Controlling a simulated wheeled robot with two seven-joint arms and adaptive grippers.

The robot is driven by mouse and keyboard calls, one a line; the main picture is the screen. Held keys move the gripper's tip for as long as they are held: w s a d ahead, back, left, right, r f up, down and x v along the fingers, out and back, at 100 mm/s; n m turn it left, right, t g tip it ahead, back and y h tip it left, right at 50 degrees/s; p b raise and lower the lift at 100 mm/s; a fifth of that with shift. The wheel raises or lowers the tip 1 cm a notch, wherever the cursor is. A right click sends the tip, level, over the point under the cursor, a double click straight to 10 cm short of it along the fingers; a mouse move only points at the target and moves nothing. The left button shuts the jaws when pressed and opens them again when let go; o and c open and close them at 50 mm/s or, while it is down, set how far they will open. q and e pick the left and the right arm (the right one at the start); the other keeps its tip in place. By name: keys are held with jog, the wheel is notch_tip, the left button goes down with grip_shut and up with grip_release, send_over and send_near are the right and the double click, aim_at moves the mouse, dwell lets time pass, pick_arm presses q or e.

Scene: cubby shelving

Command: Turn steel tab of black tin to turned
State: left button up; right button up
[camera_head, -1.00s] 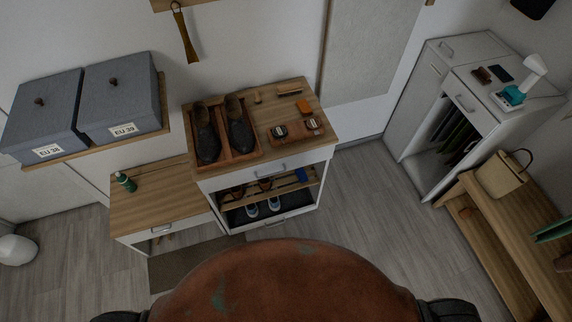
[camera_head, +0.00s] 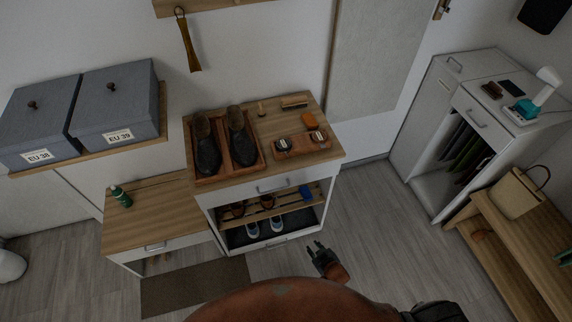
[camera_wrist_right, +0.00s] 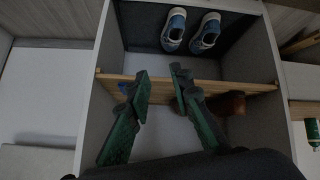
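Two small dark round tins with pale labels, a left one (camera_head: 283,145) and a right one (camera_head: 317,137), sit in a wooden tray (camera_head: 301,149) on the shoe cabinet top. I cannot tell which is the black tin, and their steel tabs are too small to make out. My right gripper (camera_head: 318,249) is in front of the cabinet, below its top and apart from the tins. The right wrist view shows its two green fingers (camera_wrist_right: 161,82) spread with nothing between them. The tins do not show in the right wrist view. My left gripper is not in view.
Dark shoes stand in a wooden tray (camera_head: 227,174) left of the tins. A brush (camera_head: 294,101) and an orange block (camera_head: 309,119) lie behind the tins. Blue shoes (camera_wrist_right: 174,30) stand inside the cabinet.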

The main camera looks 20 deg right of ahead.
jog(key=w+a+r+t+b, duration=0.2)
jog(key=w+r, duration=0.6)
jog(key=n+t+b, duration=0.2)
jog(key=t+b, duration=0.4)
jog(key=t, duration=0.1)
send_near(287, 154)
jog(key=w, duration=0.5)
jog(key=w+b, duration=0.1)
jog(key=shift+w+f, duration=0.4)
jog(key=shift+w, duration=0.6)
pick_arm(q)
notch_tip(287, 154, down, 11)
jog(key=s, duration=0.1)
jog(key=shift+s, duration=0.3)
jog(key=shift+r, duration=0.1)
pick_arm(e)
jog(key=shift+c, duration=0.6)
grip_shut()
